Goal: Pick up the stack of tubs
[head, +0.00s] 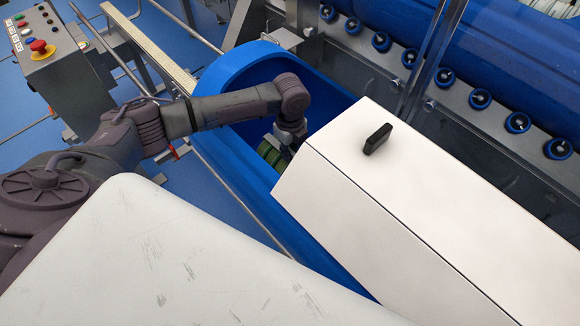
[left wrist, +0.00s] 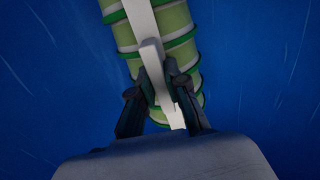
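The stack of tubs (left wrist: 116,36) is a long green, ribbed column with a white strip along it, over a blue surface in the left wrist view. A white handle-like piece (left wrist: 150,50) stands up from the strip. My left gripper (left wrist: 158,72) has its fingers drawn together on either side of this white piece, seemingly touching it. In the head view, my left gripper (head: 281,143) reaches down into the blue trough beside the green stack (head: 269,152), which is mostly hidden by the gripper and the white cover. My right gripper is not in view.
The blue trough (head: 228,75) has a raised curved wall around the stack. A white box-like cover (head: 430,200) with a black handle (head: 377,138) stands close to the right of my gripper. A control box with a red button (head: 40,47) is at upper left.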

